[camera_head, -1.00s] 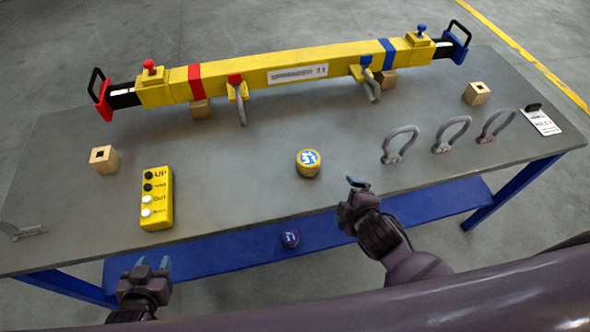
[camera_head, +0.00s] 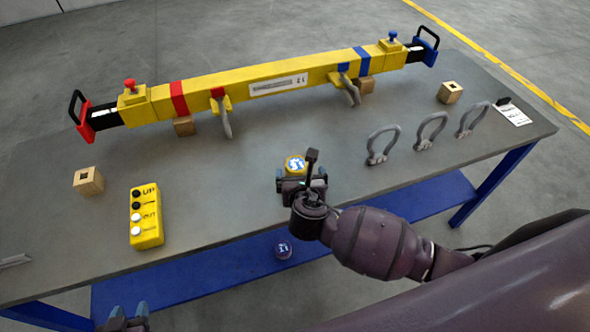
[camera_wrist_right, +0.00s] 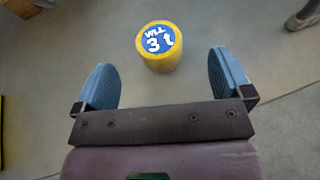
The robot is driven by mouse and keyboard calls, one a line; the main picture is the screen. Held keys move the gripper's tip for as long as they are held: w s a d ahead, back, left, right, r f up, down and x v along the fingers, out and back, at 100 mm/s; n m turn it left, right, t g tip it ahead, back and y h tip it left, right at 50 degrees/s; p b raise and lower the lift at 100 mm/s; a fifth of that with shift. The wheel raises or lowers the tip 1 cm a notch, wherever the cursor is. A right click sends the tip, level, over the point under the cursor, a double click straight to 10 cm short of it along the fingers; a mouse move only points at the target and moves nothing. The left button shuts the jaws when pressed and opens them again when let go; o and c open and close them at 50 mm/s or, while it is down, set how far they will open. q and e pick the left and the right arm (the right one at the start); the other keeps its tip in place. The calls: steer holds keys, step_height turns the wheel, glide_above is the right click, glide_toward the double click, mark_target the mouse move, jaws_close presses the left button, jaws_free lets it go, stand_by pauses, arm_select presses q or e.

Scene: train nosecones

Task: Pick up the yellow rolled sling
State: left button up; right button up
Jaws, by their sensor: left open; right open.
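The yellow rolled sling (camera_head: 295,164) is a short yellow roll with a blue and white label on top, standing on the grey table. In the right wrist view the sling (camera_wrist_right: 159,46) reads "WLL 3 t" and stands ahead of the fingertips, centred between them and apart from both. My right gripper (camera_head: 301,180) is open and empty at the sling's near side, partly hiding it in the head view. Its two blue fingers (camera_wrist_right: 160,85) are spread wide. My left gripper (camera_head: 128,314) is open and empty at the bottom left, below the table's front edge.
A yellow spreader beam (camera_head: 270,83) lies across the back of the table (camera_head: 230,190). A yellow control pendant (camera_head: 146,216) lies on the left. Several grey shackles (camera_head: 383,145) stand on the right. A purple-blue roll (camera_head: 283,248) is on the blue lower shelf (camera_head: 380,215).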

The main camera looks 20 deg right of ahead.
mark_target(296, 165)
steer(key=x, duration=0.4)
steer(key=shift+f, duration=0.1)
steer(key=w+f, duration=0.1)
steer(key=w+f+b, duration=0.1)
steer(key=w, duration=0.1)
steer(key=shift+w+d+f, duration=0.15)
steer(key=shift+w+f, duration=0.1)
steer(key=shift+f, duration=0.1)
steer(key=shift+w+d+f, duration=0.1)
steer(key=shift+w+f, duration=0.1)
steer(key=shift+w, duration=0.25)
steer(key=shift+c, duration=0.3)
steer(key=c, duration=1)
steer(key=shift+c, duration=0.3)
